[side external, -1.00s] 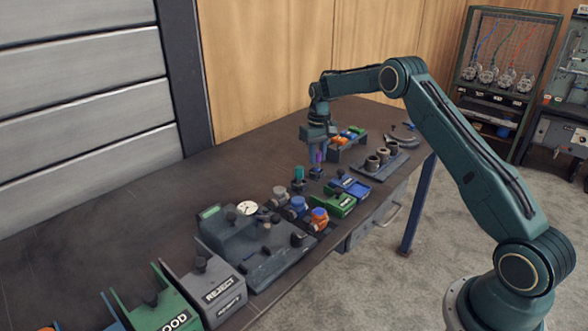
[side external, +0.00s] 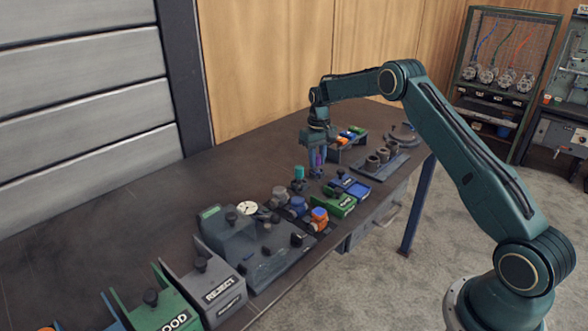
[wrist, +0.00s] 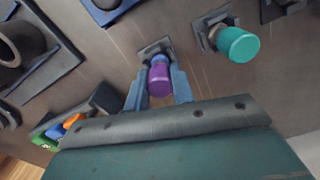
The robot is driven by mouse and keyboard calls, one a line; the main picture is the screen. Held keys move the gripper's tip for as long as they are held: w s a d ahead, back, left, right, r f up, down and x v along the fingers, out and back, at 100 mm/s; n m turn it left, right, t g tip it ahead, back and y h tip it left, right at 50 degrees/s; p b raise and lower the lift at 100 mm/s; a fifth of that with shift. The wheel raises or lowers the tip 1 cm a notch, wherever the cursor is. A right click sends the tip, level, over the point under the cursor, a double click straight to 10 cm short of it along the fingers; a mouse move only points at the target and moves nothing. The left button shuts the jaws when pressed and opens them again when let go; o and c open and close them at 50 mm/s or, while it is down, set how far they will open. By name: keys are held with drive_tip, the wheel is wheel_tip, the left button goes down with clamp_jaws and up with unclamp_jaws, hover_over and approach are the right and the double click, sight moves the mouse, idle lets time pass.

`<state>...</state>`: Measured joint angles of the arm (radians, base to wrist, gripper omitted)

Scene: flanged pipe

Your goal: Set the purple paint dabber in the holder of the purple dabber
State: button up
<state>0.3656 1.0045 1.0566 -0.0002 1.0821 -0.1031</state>
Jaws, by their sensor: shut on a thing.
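The purple paint dabber (wrist: 158,80) is between the fingers of my gripper (wrist: 158,88) in the wrist view, and the gripper is shut on it. The dabber's lower end meets a small dark holder (wrist: 152,47). Whether it is fully seated cannot be told. In the side view, my gripper (side external: 318,165) points down with the purple dabber (side external: 318,157) upright between its fingers, close above the table. A teal dabber (wrist: 238,45) stands in its own holder (wrist: 210,25) beside it; it also shows in the side view (side external: 298,173).
A rack with coloured pieces (side external: 350,138) and a tray with dark rings (side external: 380,160) stand near the gripper. A blue bin (side external: 352,188), a green bin (side external: 340,205) and a grey fixture (side external: 265,250) lie toward the front. The left of the table (side external: 110,200) is clear.

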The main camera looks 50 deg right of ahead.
sight(318, 155)
idle(0.3)
drive_tip(key=o, duration=1.5)
drive_tip(key=shift+r, duration=0.1)
drive_tip(key=shift+r, duration=3.4)
